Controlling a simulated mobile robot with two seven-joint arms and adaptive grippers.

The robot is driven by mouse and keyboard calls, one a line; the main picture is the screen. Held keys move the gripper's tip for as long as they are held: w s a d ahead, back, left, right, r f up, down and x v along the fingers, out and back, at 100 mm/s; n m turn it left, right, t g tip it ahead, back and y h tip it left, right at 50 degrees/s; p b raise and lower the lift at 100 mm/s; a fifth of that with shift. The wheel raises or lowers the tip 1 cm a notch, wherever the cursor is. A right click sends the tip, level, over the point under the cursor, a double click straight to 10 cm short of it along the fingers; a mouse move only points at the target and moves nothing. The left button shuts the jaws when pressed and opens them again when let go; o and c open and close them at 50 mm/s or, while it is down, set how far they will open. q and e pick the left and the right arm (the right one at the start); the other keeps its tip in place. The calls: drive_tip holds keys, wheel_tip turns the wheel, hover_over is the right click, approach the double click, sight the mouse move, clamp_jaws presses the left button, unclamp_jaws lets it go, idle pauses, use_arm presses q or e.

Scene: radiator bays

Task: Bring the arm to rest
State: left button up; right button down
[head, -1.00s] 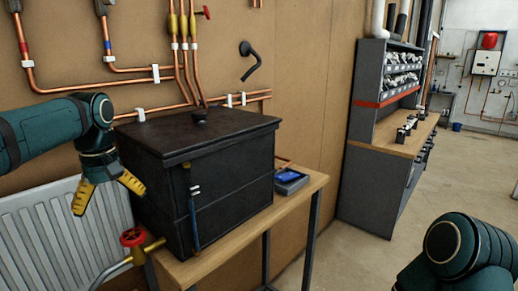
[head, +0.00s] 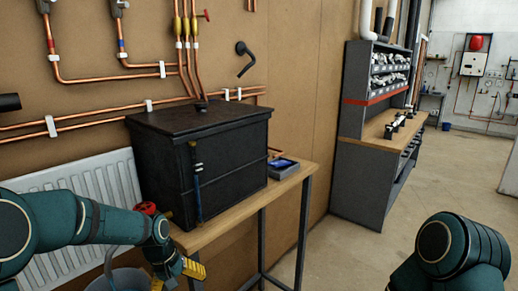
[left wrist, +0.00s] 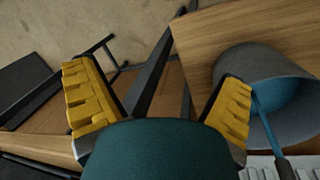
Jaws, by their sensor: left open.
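My left arm reaches in from the left in the head view. Its gripper (head: 180,274), with yellow ridged fingers, is low in front of the small wooden table, at the picture's bottom edge. In the left wrist view the two fingers of this gripper (left wrist: 158,88) stand wide apart with nothing between them. My right arm (head: 450,250) shows only as a rounded dark green joint at the lower right; its gripper is out of view.
A black tank (head: 205,165) stands on a wooden table (head: 245,208), with a blue-screened device (head: 283,167) beside it. A grey bucket (left wrist: 300,108) is close to my left gripper. A white radiator (head: 100,177) lies behind my arm. Open floor (head: 330,250) lies right of the table.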

use_arm(q)
drive_tip(key=s+d+f+m+h+b, duration=0.1)
drive_tip(key=s+d+f, duration=0.25)
drive_tip(key=f, duration=0.45)
drive_tip(key=s+d+f, duration=0.3)
drive_tip(key=s+f, duration=0.1)
drive_tip(key=f, duration=0.4)
drive_tip(key=s+d+f, duration=0.2)
drive_tip(key=s+f, duration=0.1)
drive_tip(key=s, duration=0.2)
drive_tip(key=s+d+f+m+t+b, duration=0.1)
drive_tip(key=s+f, duration=0.3)
drive_tip(key=s, duration=0.2)
drive_tip(key=shift+s+d+h, duration=0.25)
drive_tip(key=shift+d+h, duration=0.05)
drive_tip(key=shift+d, duration=0.1)
drive_tip(key=shift+a, duration=0.15)
